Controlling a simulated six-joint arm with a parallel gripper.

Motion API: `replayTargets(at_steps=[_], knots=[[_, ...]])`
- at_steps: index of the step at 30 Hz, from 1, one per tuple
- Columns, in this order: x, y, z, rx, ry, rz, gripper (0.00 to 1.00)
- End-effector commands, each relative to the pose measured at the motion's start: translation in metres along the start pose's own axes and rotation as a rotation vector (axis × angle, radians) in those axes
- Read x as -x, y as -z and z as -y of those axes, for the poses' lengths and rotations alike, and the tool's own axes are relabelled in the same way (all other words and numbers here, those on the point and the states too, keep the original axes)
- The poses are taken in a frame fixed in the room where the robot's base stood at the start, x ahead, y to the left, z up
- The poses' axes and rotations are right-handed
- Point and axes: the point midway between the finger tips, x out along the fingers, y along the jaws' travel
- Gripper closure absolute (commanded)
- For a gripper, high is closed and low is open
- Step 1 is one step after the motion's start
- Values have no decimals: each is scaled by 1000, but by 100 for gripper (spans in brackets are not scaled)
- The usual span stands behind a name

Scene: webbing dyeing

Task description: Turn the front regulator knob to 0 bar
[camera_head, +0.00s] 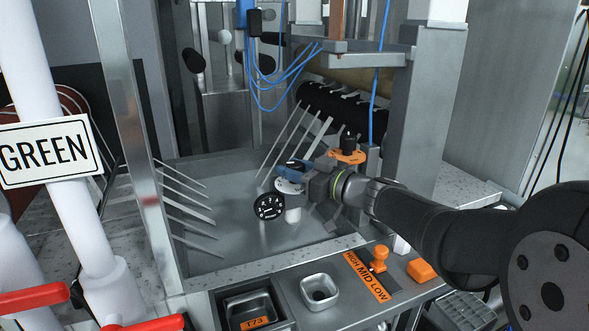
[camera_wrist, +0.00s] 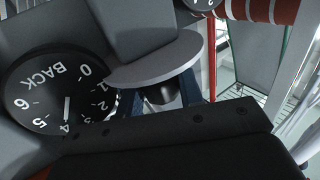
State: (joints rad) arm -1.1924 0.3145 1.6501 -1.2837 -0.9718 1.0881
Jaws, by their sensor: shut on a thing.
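My gripper (camera_head: 288,171) is shut on a regulator knob, with its blue fingers at the top of a pale regulator body (camera_head: 293,200). In the wrist view, a dark round knob (camera_wrist: 163,96) shows between my gripper's fingers (camera_wrist: 160,98), partly hidden by a grey disc (camera_wrist: 160,60). A black dial gauge (camera_head: 269,206) sits beside the regulator. In the wrist view, a black dial (camera_wrist: 40,85) reads BACK, with numbers from 0 to 6 and its needle near 4. No FRONT label is legible. A second dial (camera_wrist: 200,3) is cut off at the top.
A steel tank (camera_head: 225,245) with several metal slats lies around the regulator. A black knob on an orange collar (camera_head: 347,157) stands behind my gripper. A panel in front carries an orange HIGH MID LOW lever (camera_head: 379,257). Blue hoses (camera_head: 270,95) hang above. A steel post (camera_head: 140,150) stands left.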

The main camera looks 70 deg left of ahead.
Motion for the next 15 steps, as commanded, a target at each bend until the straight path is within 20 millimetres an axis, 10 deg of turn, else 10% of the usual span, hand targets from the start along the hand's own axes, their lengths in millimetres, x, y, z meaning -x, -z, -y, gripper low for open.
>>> replayTargets(at_steps=[2,3,4,15], knots=[[0,1,0,1,-1,-2,89],[0,1,0,1,-1,-2,62],[0,1,0,1,-2,-2,59],[0,6,0,2,-2,-2,59]])
